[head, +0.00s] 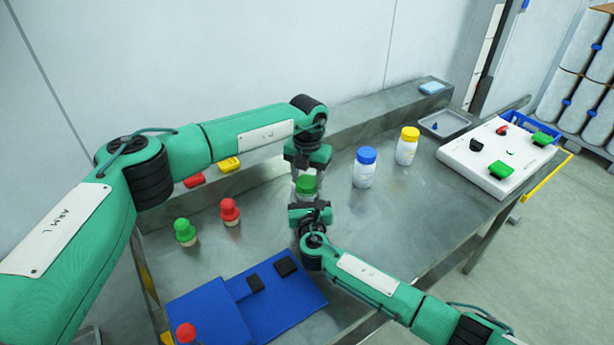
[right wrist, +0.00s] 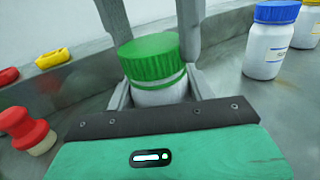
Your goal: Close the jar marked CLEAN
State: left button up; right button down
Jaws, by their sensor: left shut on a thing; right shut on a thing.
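A white jar (right wrist: 160,95) with a green lid (right wrist: 150,57) stands upright between my two grippers; the lid also shows in the head view (head: 306,186). The lid sits on the jar's mouth, with a thin green band under it. My left gripper (head: 306,172) comes from above and is shut on the green lid, one finger on each side. My right gripper (head: 309,208) comes from the front and is shut on the jar's body. A jar with a blue lid (head: 366,156) and one with a yellow lid (head: 408,134) stand to the right. I cannot read CLEAN on any jar.
Green (head: 185,232) and red (head: 230,211) knobbed pieces stand on the steel table to the left. A blue mat (head: 205,305) with black blocks lies in front. A white panel (head: 468,160) and a grey tray (head: 460,117) are at the right. Red and yellow pieces lie behind.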

pick_arm(q)
jog(key=m, duration=1.1)
jog(key=shift+s+d, duration=0.1)
jog(key=m, duration=1.1)
jog(key=shift+s, duration=0.15)
jog(key=m, duration=0.8)
jog(key=shift+a, duration=0.2)
jog(key=m, duration=0.4)
jog(key=shift+m, duration=0.4)
jog(key=m, duration=0.4)
jog(key=shift+a, duration=0.1)
